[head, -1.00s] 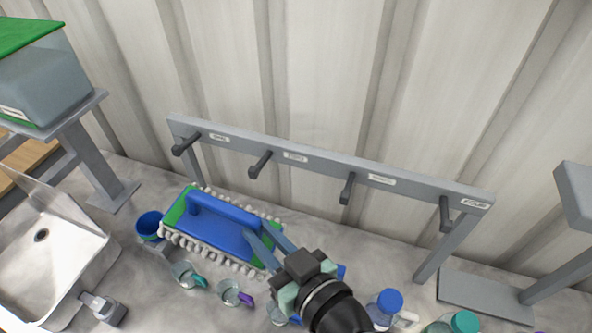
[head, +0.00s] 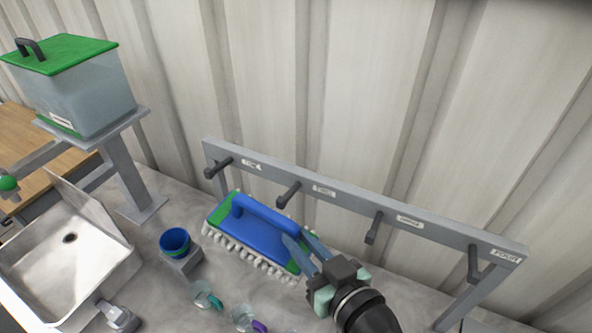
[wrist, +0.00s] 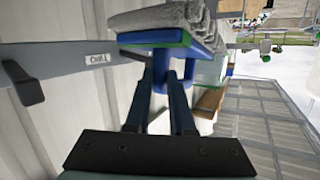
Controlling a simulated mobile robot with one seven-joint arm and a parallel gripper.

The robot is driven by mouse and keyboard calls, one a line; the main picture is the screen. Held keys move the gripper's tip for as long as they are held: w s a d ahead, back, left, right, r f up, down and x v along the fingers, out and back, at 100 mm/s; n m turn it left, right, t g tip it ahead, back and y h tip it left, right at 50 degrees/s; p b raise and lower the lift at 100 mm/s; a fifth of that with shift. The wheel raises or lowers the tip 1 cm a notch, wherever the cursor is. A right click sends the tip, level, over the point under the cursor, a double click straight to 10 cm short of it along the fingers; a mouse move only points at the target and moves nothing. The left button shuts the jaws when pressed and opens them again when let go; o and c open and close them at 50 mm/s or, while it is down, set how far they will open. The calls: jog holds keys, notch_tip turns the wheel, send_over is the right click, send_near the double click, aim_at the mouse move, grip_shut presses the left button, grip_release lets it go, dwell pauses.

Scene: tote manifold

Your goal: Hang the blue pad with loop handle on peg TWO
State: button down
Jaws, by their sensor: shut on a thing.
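The blue pad (head: 254,231) has a blue loop handle, green ends and a shaggy grey underside. My gripper (head: 293,244) is shut on its handle near the right end. In the wrist view the pad (wrist: 172,37) is at the top, with the fingertips (wrist: 170,72) at its handle. The pad is held in front of the peg rail. Peg TWO (head: 289,194), second from the left, is bare and appears just above the pad's right half in the head view. The handle is not on any peg.
Peg one (head: 219,167), peg three (head: 373,229) and peg four (head: 475,270) are bare on the grey rail (head: 345,198). A sink (head: 72,245) and green-lidded tank (head: 85,90) are at left.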

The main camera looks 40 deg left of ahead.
jog(key=shift+w+a, duration=0.25)
jog(key=shift+w, duration=0.85)
jog(key=w+b, duration=0.1)
jog(key=w, duration=0.1)
jog(key=w+a+b, duration=0.1)
jog(key=w, duration=0.2)
jog(key=shift+w+f, duration=0.1)
jog(key=shift+f, duration=0.05)
